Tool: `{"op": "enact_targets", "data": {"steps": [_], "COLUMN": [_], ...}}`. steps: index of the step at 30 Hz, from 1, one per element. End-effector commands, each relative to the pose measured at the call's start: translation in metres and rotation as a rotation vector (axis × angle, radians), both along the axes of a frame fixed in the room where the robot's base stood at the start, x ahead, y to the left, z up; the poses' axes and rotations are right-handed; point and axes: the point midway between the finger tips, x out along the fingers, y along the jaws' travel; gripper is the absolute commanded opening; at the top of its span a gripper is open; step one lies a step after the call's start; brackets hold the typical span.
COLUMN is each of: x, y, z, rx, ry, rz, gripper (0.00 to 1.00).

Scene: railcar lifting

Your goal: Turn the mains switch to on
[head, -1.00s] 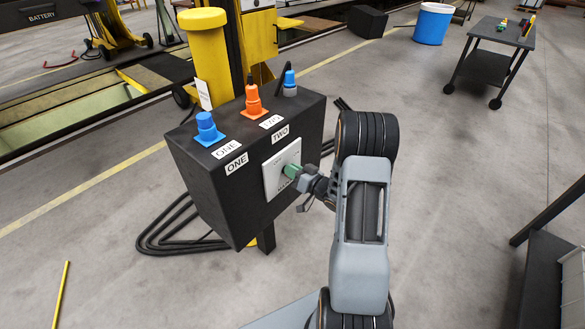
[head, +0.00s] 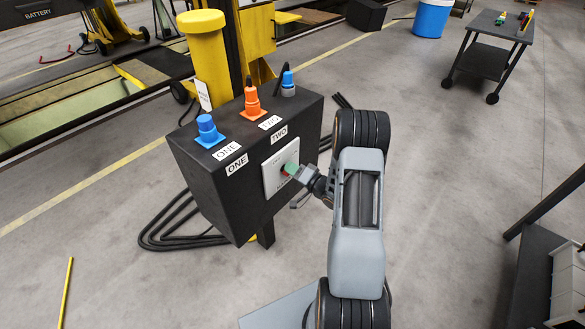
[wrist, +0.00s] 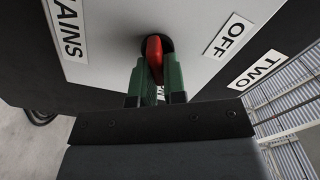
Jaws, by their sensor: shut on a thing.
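The mains switch is a red handle (wrist: 154,52) on a pale plate (wrist: 110,30) lettered MAINS and OFF in the wrist view. In the head view the plate (head: 273,180) is on the front of a black control box (head: 208,193). My gripper (wrist: 156,75) has green fingers on both sides of the red handle and is shut on it. In the head view my gripper (head: 291,169) reaches the plate from the right and hides most of the handle. I cannot read an ON label.
Blue (head: 207,127) and orange (head: 252,101) plugs stand on the box top beside labels ONE and TWO. A yellow post (head: 205,60) stands behind. Black cables (head: 170,225) lie on the floor at left. The floor at right is clear up to a dark cart (head: 485,60).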

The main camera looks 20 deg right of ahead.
Motion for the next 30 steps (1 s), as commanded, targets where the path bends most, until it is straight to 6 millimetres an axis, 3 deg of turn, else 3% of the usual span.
{"op": "enact_targets", "data": {"steps": [15,16,23,30], "x": [0.0005,0.0005,0.0004,0.0001], "y": [-0.0015,-0.0015,-0.0004,0.0001], "z": [0.0005,0.0005,0.0002,-0.0001], "rx": [0.016,0.016,0.015,0.015], "ry": [0.006,0.006,0.006,0.007], "rz": [-0.005,-0.005,-0.002,0.0], "gripper": [0.0,0.14,0.36,0.37]}}
